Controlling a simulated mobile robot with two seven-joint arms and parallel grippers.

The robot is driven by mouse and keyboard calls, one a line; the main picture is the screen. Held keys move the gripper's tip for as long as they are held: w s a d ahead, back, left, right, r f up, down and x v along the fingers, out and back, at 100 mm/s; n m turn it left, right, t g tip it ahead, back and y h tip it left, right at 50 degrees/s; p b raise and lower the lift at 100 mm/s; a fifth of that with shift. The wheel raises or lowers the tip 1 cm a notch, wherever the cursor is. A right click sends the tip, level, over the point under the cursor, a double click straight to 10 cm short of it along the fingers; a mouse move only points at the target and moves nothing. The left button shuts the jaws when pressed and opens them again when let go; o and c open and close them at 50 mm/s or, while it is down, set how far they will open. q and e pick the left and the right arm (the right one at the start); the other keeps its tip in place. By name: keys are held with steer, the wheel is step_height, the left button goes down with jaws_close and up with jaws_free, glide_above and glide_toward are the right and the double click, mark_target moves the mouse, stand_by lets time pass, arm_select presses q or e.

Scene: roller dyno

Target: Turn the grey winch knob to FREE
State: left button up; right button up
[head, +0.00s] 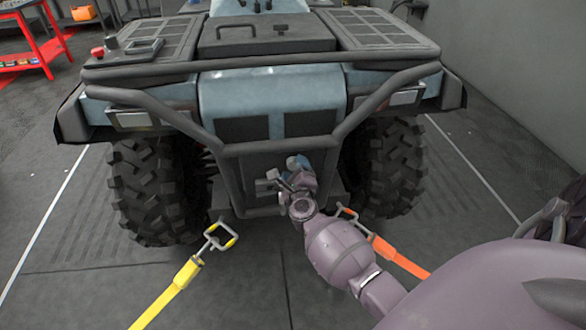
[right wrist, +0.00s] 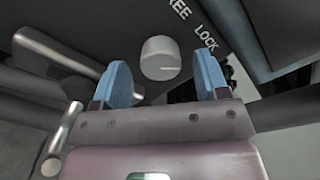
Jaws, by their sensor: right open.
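The grey winch knob (right wrist: 160,57) is a short round cylinder on a dark panel in the right wrist view. A faint light mark shows low on the right of its face. The label FREE (right wrist: 180,8) is up and right of it, and LOCK (right wrist: 206,37) is to its right. My right gripper (right wrist: 161,84) is open with blue fingertips on either side of the knob's lower edge in the picture; whether they touch it I cannot tell. In the head view my right gripper (head: 299,166) reaches low into the vehicle's front, and the knob is hidden.
The vehicle's bumper bars (head: 271,145) frame the winch area, with a grey rod (right wrist: 62,55) left of the knob. A yellow strap (head: 170,292) and an orange strap (head: 400,257) hook on below. Open floor lies in front.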

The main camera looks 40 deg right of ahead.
steer(key=shift+w+d, duration=0.25)
steer(key=shift+w, duration=0.15)
steer(key=c, duration=0.9)
steer(key=shift+c, duration=0.2)
